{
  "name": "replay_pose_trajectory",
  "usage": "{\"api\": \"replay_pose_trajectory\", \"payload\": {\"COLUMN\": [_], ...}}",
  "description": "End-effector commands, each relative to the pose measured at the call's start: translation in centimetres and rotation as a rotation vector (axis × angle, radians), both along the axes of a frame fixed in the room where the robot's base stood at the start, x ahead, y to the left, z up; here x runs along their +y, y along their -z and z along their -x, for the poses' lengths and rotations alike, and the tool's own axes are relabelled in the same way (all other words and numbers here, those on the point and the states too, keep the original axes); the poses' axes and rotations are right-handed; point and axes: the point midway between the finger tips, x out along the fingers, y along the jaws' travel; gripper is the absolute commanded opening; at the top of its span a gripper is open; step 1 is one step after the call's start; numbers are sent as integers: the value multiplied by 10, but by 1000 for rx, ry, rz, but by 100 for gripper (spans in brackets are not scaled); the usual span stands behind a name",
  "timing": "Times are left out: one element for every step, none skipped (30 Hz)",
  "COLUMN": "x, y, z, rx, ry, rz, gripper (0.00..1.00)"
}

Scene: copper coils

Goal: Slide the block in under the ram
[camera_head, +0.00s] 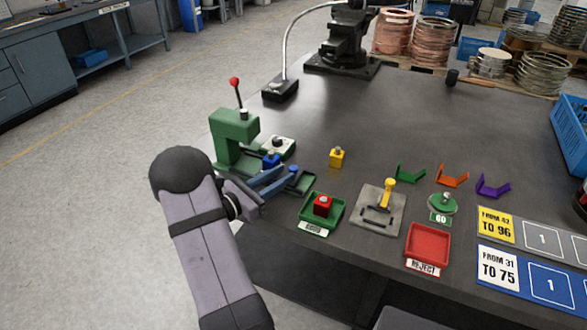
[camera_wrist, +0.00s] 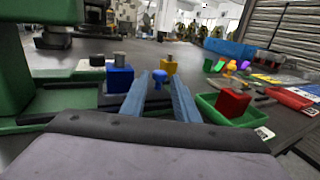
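A green press (camera_head: 235,135) with a red-knobbed lever stands at the table's left edge; its body also fills the left of the wrist view (camera_wrist: 40,40). A blue block (camera_head: 270,161) with a grey knob on top sits in front of the press; in the wrist view it (camera_wrist: 120,79) is left of my fingers. My gripper (camera_head: 289,177) is open, its two blue fingers (camera_wrist: 160,85) pointing forward over the green base. A small blue knob (camera_wrist: 160,74) shows between the fingertips; I cannot tell whether they touch it. The ram's lower end is not clearly visible.
A yellow block (camera_head: 336,157) stands on the table. A red block (camera_head: 323,205) sits in the green GOOD tray (camera_head: 334,218). A grey lever plate (camera_head: 365,221) and red REJECT tray (camera_head: 428,244) are to the right.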

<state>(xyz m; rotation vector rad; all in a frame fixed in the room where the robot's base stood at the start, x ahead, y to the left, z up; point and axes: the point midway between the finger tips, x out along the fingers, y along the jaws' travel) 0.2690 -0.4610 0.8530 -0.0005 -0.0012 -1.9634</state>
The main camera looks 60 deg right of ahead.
Motion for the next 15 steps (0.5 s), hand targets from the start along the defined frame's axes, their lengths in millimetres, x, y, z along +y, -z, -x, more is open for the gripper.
{"api": "replay_pose_trajectory", "payload": {"x": [-7, -11, -15, -19, -23, -27, -31, -34, -37, -40, -42, -44, -46, -47, -48], "y": [-1, -1, -1, -1, -1, -1, 0, -1, 0, 0, 0, 0, 0, 0, 0], "z": [4, 5, 7, 9, 11, 13, 14, 15, 16, 17, 18, 19, 19, 20, 20], "rx": [0, 0, -1, 0, 1, 1, 1, 0, 1, 1, 1, 1, 1, 1, 1], "ry": [3, 3, 4, 4, 4, 4, 4, 3, 2, 3, 3, 2, 2, 1, 1], "rz": [-1, 0, 0, 0, 0, -1, -1, -1, -1, -1, -1, 0, 0, 0, 0], "gripper": [28, 28, 28, 28, 28, 28, 28, 28, 28, 28, 28, 28, 28, 28, 28]}}
